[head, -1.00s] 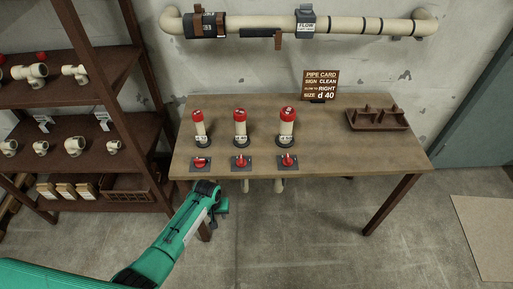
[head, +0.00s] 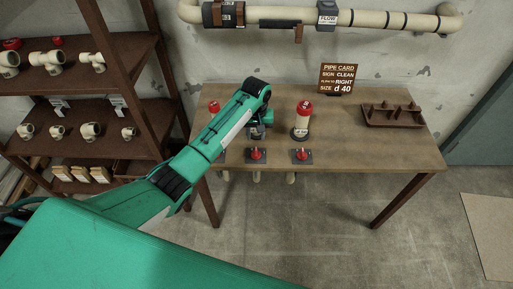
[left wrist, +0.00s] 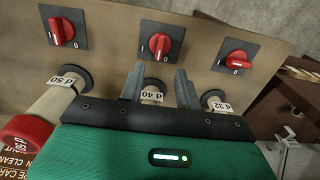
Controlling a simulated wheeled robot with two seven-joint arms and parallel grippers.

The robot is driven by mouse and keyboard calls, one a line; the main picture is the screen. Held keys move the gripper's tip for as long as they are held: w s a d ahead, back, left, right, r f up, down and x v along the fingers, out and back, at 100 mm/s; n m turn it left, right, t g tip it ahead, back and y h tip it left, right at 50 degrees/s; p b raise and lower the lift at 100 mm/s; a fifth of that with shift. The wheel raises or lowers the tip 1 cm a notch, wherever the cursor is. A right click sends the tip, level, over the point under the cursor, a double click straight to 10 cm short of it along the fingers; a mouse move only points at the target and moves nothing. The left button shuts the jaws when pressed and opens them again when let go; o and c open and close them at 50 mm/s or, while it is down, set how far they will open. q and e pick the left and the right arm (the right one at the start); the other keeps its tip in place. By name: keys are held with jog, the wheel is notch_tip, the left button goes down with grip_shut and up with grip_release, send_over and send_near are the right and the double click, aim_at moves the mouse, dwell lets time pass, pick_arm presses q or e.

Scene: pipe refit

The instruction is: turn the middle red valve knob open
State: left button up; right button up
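The middle red valve knob (head: 256,154) sits on a dark square plate at the table's front edge. In the left wrist view the middle knob (left wrist: 160,43) has a white line that appears to point toward its 0 mark. My left gripper (head: 262,130) reaches over the table just behind this knob and hides most of the middle post. In the left wrist view the left gripper's fingers (left wrist: 159,86) are apart, with the d 40 post (left wrist: 153,93) showing between them. I cannot tell whether they touch it. The knob lies beyond the fingertips. My right gripper is out of view.
The right knob (head: 302,154) and its red-capped post (head: 303,120) stand close by. The left post (head: 214,105) is partly behind my arm. The left-hand knob shows in the wrist view (left wrist: 62,31). A brown tray (head: 392,115) and pipe card (head: 338,78) are farther right.

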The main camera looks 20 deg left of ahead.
aim_at(256, 151)
pick_arm(q)
notch_tip(256, 151, down, 9)
jog(key=shift+f, duration=0.1)
dwell(0.3)
grip_shut()
